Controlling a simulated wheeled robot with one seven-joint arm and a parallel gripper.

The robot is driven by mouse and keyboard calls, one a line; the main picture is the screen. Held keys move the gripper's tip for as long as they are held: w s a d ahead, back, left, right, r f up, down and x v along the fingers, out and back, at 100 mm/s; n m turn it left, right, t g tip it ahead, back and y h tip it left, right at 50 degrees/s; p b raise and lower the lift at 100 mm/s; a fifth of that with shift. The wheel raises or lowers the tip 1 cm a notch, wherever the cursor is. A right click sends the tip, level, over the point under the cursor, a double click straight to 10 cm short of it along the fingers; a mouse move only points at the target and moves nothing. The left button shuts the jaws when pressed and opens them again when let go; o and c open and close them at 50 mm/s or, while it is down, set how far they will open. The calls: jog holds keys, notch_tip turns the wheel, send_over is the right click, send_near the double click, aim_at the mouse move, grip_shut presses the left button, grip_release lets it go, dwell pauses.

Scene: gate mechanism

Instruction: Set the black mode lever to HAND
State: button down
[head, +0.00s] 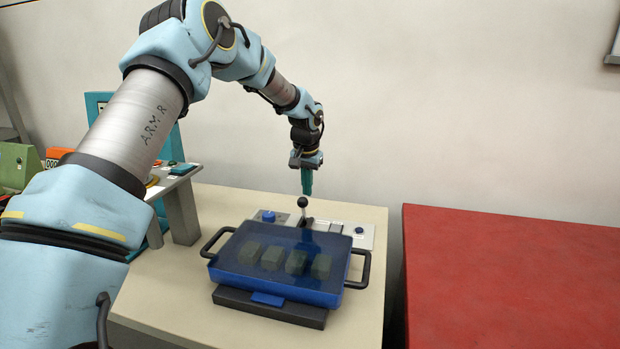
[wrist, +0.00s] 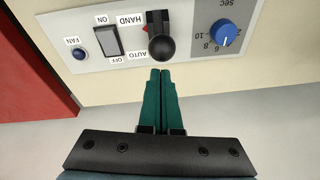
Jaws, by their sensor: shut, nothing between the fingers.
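The black mode lever (wrist: 161,48) has a round ball knob and stands up from a pale control panel (wrist: 100,32). Its knob also shows in the head view (head: 302,201), behind a blue case. In the wrist view the panel appears upside down, with a HAND label (wrist: 130,20) and an AUTO label (wrist: 137,55) to the left of the lever. The knob appears level with AUTO, but its tilt is hard to judge from above. My gripper (wrist: 160,72) has green fingers, shut and empty, with tips just short of the knob in the picture. It also shows above the knob in the head view (head: 307,190).
A blue dial (wrist: 224,32), a rocker switch (wrist: 106,41) and a blue FAN button (wrist: 80,53) flank the lever. A blue case (head: 285,285) with side handles and blocks inside stands in front. A red-topped surface (head: 510,280) lies right, across a gap.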

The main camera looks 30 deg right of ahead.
aim_at(303, 200)
jog(key=shift+a, duration=0.15)
jog(key=shift+s+a+f+b, duration=0.4)
jog(key=shift+s+b, duration=0.15)
jog(key=shift+b, duration=0.45)
jog(key=shift+s+a+t+h+b, duration=0.3)
jog(key=shift+s+a+t+b, duration=0.1)
jog(key=shift+b, duration=0.7)
jog(key=shift+s+a+b, duration=0.4)
jog(key=shift+s+a, duration=0.05)
jog(key=d+v, duration=0.1)
jog(key=v, duration=1)
jog(key=shift+w+d+r, duration=0.3)
jog(key=shift+w+r, duration=0.05)
jog(key=shift+r, duration=0.25)
